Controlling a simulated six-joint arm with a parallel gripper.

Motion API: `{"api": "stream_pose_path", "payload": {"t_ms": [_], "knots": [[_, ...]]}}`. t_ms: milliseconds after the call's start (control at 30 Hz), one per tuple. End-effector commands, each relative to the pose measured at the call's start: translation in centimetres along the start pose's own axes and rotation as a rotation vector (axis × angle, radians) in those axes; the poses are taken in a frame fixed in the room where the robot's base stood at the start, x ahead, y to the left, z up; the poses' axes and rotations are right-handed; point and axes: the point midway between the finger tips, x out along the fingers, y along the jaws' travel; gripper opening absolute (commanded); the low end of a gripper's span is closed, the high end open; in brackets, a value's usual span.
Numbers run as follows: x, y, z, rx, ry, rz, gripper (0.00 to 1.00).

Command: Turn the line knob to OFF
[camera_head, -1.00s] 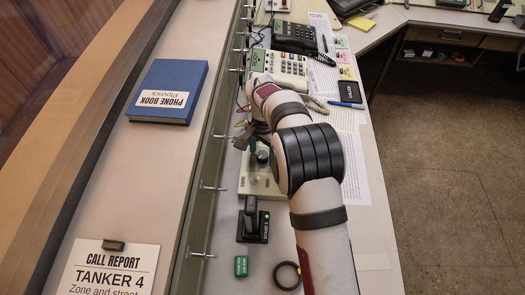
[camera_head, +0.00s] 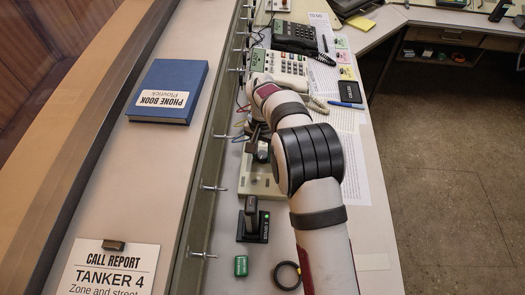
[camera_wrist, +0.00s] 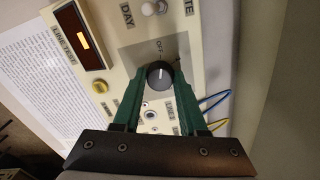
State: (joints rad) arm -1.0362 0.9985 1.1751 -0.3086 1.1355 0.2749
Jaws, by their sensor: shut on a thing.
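The line knob (camera_wrist: 159,75) is a round, dark knob with a pale mark, set on the cream panel (camera_wrist: 125,25) in the wrist view. The word OFF is printed just above it, and the pale mark seems to point up toward OFF; its exact angle is too small to read surely. My gripper (camera_wrist: 158,80) has its two green fingers on either side of the knob, shut on it. In the head view my gripper (camera_head: 254,134) is over the far part of the cream panel (camera_head: 258,180), and my arm hides part of it.
The wrist view shows a LINE TEST display (camera_wrist: 80,36), a yellow button (camera_wrist: 100,86) and a white toggle (camera_wrist: 150,8) near the knob.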

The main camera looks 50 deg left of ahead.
Motion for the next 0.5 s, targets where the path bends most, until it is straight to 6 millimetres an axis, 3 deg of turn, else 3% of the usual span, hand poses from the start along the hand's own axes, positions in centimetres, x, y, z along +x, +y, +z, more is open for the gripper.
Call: {"api": "stream_pose_path", "payload": {"t_ms": [100,367,400,500], "knots": [[-0.03,-0.02,-0.05,-0.082,0.002,-0.001,0.00],[-0.04,-0.02,-0.06,-0.089,0.002,-0.001,0.00],[-0.04,-0.02,-0.06,-0.089,0.002,-0.001,0.49],[-0.03,-0.02,-0.05,-0.088,0.002,-0.001,0.67]]}}
